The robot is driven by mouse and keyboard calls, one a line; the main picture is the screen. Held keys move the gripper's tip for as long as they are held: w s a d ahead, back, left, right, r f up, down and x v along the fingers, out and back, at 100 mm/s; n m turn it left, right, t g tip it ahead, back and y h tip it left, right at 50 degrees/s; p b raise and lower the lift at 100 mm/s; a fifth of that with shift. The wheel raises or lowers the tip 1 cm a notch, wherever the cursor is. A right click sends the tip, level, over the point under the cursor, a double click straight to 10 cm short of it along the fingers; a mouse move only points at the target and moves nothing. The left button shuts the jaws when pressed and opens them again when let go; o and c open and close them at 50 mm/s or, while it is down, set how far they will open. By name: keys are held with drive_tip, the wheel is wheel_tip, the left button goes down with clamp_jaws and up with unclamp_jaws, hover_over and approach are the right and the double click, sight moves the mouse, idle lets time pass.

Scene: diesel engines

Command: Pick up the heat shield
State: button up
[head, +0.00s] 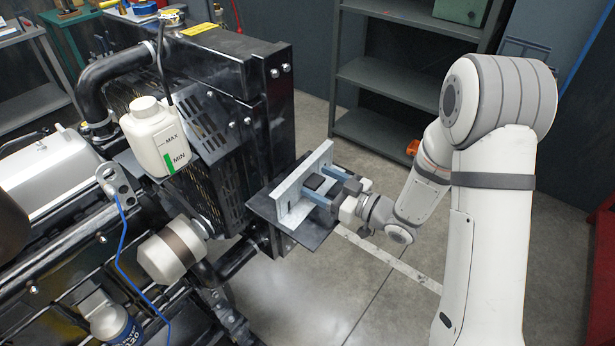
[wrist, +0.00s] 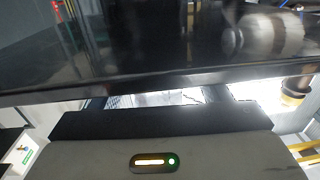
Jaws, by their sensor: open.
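The heat shield looks to be the light grey metal plate (head: 291,203) standing upright on a dark flat shelf (head: 262,207) beside the radiator in the head view. My gripper (head: 316,185) is at the right side of this plate, its two fingers spread and pointing at it. The fingers overlap the plate in the head view, and I cannot tell whether they touch it. In the wrist view my gripper (wrist: 156,98) shows its two fingers apart, with a bright metal strip (wrist: 172,97) between them. Their tips are hidden there by a dark surface.
The black radiator housing (head: 272,90) rises just behind and left of the shelf. A white coolant bottle (head: 154,133) and a cylindrical filter (head: 172,250) are on the engine at left. Grey shelving (head: 392,80) stands at the back.

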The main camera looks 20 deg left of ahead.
drive_tip(key=shift+w+a, duration=0.1)
drive_tip(key=shift+a, duration=0.15)
drive_tip(key=shift+c, duration=0.3)
clamp_jaws()
idle(0.4)
